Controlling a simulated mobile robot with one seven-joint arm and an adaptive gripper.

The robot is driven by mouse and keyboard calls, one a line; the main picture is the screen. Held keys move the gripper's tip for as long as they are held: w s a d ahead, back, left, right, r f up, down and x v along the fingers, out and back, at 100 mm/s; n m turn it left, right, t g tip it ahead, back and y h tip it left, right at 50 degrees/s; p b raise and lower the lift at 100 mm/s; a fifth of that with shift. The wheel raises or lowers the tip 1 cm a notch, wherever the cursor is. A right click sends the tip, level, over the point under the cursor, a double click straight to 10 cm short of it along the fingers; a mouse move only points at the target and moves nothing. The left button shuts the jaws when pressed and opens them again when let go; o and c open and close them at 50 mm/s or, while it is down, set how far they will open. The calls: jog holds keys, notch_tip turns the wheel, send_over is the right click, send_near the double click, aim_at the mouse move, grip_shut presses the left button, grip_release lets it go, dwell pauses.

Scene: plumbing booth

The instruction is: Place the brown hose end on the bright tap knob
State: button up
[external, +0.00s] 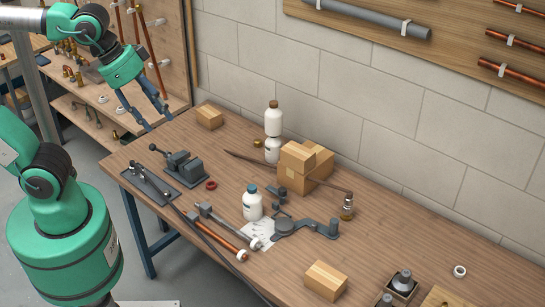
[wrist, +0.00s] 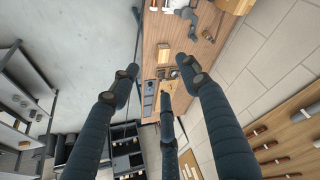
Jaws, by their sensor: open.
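My gripper (external: 156,118) is open and empty, high above the bench's left end, with its fingers spread in the wrist view (wrist: 161,74). A thin brown hose-like length (external: 246,159) lies on the bench, running right and passing behind the cardboard boxes. Its right end appears near a small brass and clear fitting (external: 347,207), which may be the tap; I cannot tell if they touch. A small brass piece (external: 257,142) lies near the hose's left end. I cannot make out a separate bright knob. My gripper is well apart from all of these.
Cardboard boxes (external: 297,157) stand mid-bench, with white bottles (external: 273,119) behind and another bottle (external: 252,204) in front. A grey vise (external: 184,164), a red ring (external: 211,185), a copper-ended tool (external: 228,237) and a grey pipe bender (external: 306,228) occupy the bench (external: 420,252).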

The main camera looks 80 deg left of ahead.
jog(key=s+f, duration=0.3)
jog(key=s, duration=0.3)
jog(key=shift+d, duration=0.35)
notch_tip(320, 180, down, 15)
jog(key=b, duration=1.5)
dwell(0.3)
